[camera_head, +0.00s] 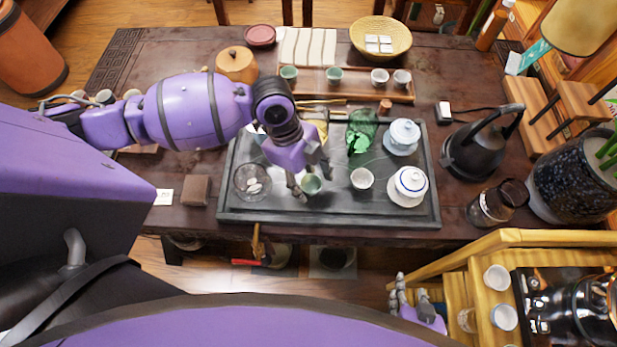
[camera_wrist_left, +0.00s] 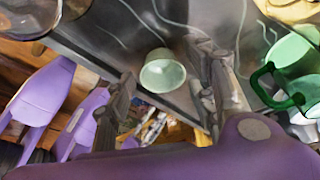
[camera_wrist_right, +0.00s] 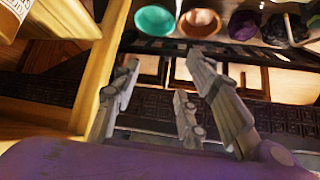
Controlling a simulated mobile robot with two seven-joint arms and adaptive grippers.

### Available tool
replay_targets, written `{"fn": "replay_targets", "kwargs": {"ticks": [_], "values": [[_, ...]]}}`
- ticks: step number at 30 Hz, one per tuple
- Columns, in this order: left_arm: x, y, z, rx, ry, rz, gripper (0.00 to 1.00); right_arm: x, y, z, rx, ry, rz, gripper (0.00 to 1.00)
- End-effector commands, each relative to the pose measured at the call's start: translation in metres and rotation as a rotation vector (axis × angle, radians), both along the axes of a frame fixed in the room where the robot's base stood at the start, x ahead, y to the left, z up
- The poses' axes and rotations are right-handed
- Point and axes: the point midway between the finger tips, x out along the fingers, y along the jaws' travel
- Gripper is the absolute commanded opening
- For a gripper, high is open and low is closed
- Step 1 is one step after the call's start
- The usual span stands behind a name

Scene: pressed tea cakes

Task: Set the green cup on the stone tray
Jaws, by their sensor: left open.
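A small pale green cup (camera_head: 312,184) stands on the dark stone tray (camera_head: 400,217), near its front edge. My left gripper (camera_head: 310,181) is over the tray, its fingers apart on either side of the cup. In the left wrist view the green cup (camera_wrist_left: 162,74) shows between the open fingertips (camera_wrist_left: 166,66); no finger clearly touches it. My right gripper (camera_head: 411,292) is low in front of the table, beside a yellow wooden frame. In the right wrist view its fingers (camera_wrist_right: 162,72) are apart with nothing between them.
On the tray are a white cup (camera_head: 361,179), a lidded white bowl (camera_head: 408,186), a blue-white bowl (camera_head: 403,136), a green glass pitcher (camera_head: 361,131) and a glass dish (camera_head: 253,182). Two more green cups (camera_head: 289,73) (camera_head: 333,75) stand behind. A black kettle (camera_head: 475,148) is right.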

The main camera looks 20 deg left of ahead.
Motion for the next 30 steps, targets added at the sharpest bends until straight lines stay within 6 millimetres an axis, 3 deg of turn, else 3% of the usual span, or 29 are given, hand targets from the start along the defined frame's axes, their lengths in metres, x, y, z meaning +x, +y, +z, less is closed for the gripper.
{"fn": "replay_targets", "kwargs": {"ticks": [8,21,30], "values": [[0.002,0.003,0.010,0.001,-0.004,0.000,0.50,0.009,0.000,0.004,-0.001,-0.016,0.005,0.40],[0.007,0.028,0.094,0.001,-0.003,-0.001,0.50,0.007,0.001,0.005,0.000,-0.014,0.004,0.40],[0.008,0.035,0.118,-0.001,0.001,0.000,0.50,-0.001,0.000,0.002,0.000,0.001,0.000,0.40]]}}
